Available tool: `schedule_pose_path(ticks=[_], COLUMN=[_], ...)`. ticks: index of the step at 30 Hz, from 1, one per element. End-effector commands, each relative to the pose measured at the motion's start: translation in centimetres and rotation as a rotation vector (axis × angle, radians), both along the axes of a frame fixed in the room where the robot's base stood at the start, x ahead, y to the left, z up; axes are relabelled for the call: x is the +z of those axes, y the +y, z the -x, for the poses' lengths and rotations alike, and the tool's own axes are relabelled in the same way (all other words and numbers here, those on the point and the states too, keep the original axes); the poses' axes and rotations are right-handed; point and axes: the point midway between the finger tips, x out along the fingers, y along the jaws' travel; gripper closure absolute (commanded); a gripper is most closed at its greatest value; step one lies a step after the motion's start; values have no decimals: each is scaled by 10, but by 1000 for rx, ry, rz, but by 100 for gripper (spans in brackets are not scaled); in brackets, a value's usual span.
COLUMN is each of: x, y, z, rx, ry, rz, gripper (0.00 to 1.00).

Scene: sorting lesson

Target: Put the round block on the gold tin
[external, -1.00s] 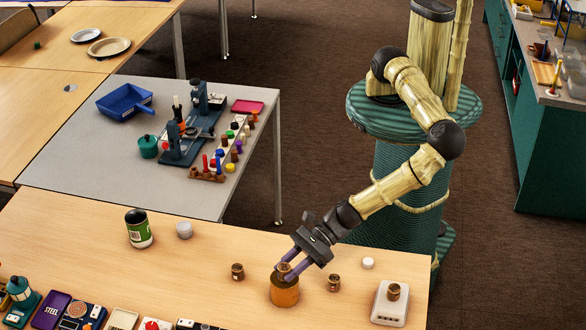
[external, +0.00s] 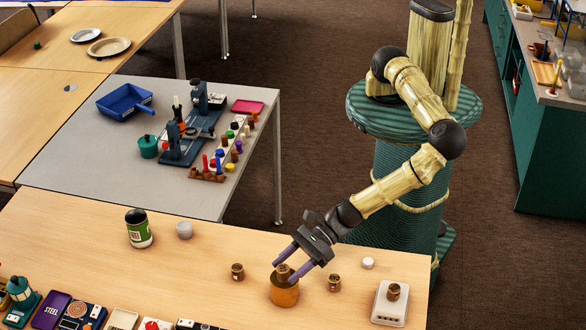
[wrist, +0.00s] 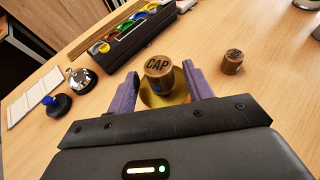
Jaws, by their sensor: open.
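A round brown wooden block (external: 284,268) stands upright on top of the gold tin (external: 285,294) near the front of the wooden table. In the wrist view the block (wrist: 158,66) has "CAP" on its top face, and the gold tin (wrist: 168,97) shows just below it. My gripper (external: 283,272) is open, with its purple fingers on either side of the block. In the wrist view gaps show between the block and the fingers. The lower part of the tin is partly hidden by the block and fingers in the wrist view.

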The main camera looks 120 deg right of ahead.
Motion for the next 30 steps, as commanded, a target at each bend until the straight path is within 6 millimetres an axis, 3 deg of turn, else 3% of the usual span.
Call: schedule_pose_path(ticks=[18,23,30], x=[37,43,44], y=[-6,-7,-8], z=[94,106,107], rx=[4,2,1], ry=[0,0,0], rz=[2,-1,0], gripper=[49,49,49])
